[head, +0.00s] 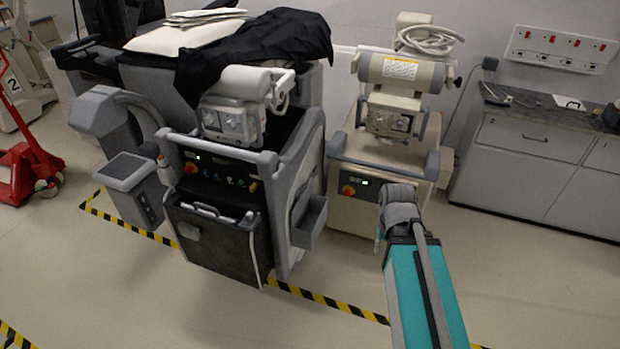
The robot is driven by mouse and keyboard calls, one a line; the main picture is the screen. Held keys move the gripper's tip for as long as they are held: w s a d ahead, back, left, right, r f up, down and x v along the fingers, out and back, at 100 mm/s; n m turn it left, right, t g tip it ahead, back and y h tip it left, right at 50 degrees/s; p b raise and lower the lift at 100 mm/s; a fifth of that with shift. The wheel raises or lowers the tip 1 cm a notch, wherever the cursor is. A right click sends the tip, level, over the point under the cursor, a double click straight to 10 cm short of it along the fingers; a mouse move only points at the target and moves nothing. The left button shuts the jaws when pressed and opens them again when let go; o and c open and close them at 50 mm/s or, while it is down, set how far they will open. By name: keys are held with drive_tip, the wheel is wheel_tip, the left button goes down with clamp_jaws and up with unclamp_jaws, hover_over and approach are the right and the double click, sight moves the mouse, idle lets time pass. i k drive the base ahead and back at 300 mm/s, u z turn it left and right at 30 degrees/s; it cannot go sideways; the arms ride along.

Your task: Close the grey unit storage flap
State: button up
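The grey unit (302,168) is the larger cart left of centre in the head view. Its storage flap (225,250) is the dark front panel with a pale rim, low on the front. The flap's top edge stands out from the body, with a dark gap and a pale bar behind it, so it looks tilted open. My teal arm reaches in from the bottom right, with its grey wrist in front of the beige unit. Only a small pale part of my gripper (379,240) seems to show beside the wrist, right of the flap and apart from it. Its fingers are not clear.
A beige unit (350,212) stands right of the grey unit, behind my wrist. Grey cabinets (525,175) line the right wall. A red pallet truck (25,165) stands at the left. Yellow-black tape (325,300) crosses the floor; the floor in front of the flap is clear.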

sight(302, 199)
drive_tip(key=i, duration=1)
drive_tip(key=u, duration=0.05)
